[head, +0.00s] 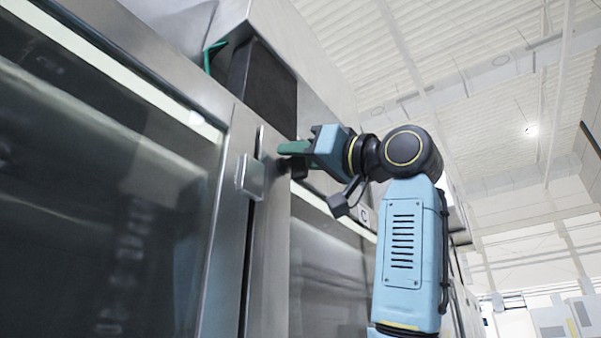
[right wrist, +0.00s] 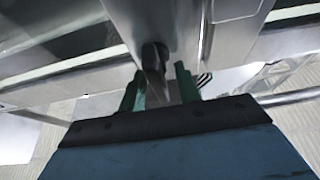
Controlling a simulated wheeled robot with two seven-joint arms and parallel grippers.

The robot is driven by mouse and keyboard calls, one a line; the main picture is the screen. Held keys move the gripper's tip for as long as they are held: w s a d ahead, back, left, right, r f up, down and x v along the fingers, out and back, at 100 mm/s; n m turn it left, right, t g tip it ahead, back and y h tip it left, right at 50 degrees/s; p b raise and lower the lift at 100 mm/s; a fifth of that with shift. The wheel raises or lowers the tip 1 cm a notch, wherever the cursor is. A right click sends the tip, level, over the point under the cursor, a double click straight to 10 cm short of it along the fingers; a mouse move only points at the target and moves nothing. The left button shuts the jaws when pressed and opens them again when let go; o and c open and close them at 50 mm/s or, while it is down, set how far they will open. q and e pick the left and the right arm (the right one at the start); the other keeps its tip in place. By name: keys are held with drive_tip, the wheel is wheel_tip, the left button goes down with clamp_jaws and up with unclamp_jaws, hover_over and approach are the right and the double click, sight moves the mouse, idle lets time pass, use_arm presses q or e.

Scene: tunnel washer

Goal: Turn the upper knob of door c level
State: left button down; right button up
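The upper knob is dark and shows in the right wrist view (right wrist: 154,58), with its narrow end reaching down between my fingertips. In the head view only a dark bit (head: 298,169) shows beneath my fingers, and I cannot tell surely that it is the knob. My right gripper (head: 291,149) reaches the metal frame from the right. Its green fingers stand apart on either side of the knob in the right wrist view (right wrist: 160,88); contact is not clear. Door c (head: 325,262), a glazed panel, lies below my gripper, near the "C" label (head: 363,215). My left gripper is not in view.
A metal latch block (head: 250,178) sticks out from the upright post left of my gripper. A large glazed door (head: 95,190) fills the left. A dark box (head: 262,88) sits above my gripper. Open hall space lies to the right.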

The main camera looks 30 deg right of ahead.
clamp_jaws()
drive_tip(key=shift+m, duration=0.5)
drive_tip(key=m+h, duration=0.1)
drive_tip(key=m, duration=0.1)
drive_tip(key=m+h+b, duration=0.1)
drive_tip(key=m, duration=0.1)
drive_tip(key=shift+t+h+b, duration=0.3)
drive_tip(key=m+h, duration=0.1)
drive_tip(key=m, duration=0.2)
drive_tip(key=m+h, duration=0.2)
drive_tip(key=m, duration=0.1)
drive_tip(key=shift+d+b, duration=0.15)
drive_tip(key=shift+b, duration=0.25)
drive_tip(key=m+h, duration=0.1)
drive_tip(key=m, duration=0.2)
drive_tip(key=m+g+h, duration=0.1)
drive_tip(key=m, duration=0.2)
drive_tip(key=shift+d+f, duration=0.1)
drive_tip(key=m+g+p, duration=0.1)
drive_tip(key=m, duration=0.1)
drive_tip(key=m+g+p, duration=0.1)
drive_tip(key=m, duration=0.2)
drive_tip(key=shift+w+d+f+h, duration=0.1)
drive_tip(key=shift+f+h, duration=0.1)
drive_tip(key=shift+h, duration=0.2)
drive_tip(key=shift+m, duration=0.3)
